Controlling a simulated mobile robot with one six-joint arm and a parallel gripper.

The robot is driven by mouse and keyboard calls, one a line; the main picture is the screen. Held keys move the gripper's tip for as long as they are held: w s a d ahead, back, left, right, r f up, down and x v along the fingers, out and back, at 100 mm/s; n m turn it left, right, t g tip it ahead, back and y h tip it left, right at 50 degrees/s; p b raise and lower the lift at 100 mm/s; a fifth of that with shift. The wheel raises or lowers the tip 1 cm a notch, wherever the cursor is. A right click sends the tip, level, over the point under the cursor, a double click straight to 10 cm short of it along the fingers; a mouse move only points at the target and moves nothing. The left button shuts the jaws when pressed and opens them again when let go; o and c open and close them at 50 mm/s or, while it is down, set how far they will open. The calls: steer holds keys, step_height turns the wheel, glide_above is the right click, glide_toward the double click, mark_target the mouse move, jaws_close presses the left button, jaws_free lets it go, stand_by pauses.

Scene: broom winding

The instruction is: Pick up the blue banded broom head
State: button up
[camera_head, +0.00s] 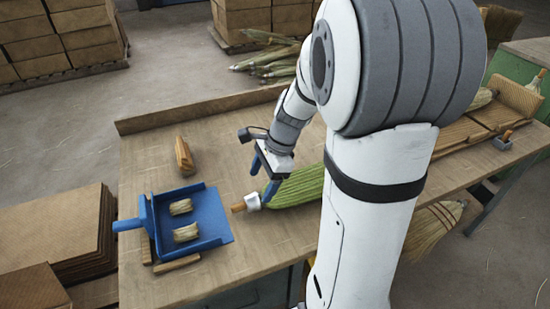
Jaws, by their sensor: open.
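A green broom head (300,187) lies on the workbench, with a white collar (253,201) and a wooden stub (238,208) at its left end. I cannot make out a blue band on it; my arm hides its right part. My gripper (259,187) has blue fingers and is open. It points down at the collar end of this broom head, and the nearer finger overlaps it in the picture. I cannot tell whether they touch.
A blue dustpan-like tray (212,243) with two short straw bundles (181,207) sits left on the workbench (277,257). A wooden block (184,156) stands behind it. Another broom head (480,98) lies at the right. A low ledge (200,107) runs along the back edge.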

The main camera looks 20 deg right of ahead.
mark_target(260, 194)
steer(key=shift+w+d+f+m, duration=0.1)
steer(key=shift+w+f+m, duration=0.3)
steer(key=shift+f+m, duration=0.2)
steer(key=shift+w+f, duration=0.1)
steer(key=shift+f, duration=0.25)
steer(key=x, duration=0.2)
steer(key=b+x, duration=0.1)
steer(key=x, duration=0.4)
steer(key=shift+d+f, duration=0.25)
steer(key=shift+d, duration=0.1)
steer(key=c, duration=1.2)
steer(key=shift+r, duration=0.1)
steer(key=shift+c, duration=0.2)
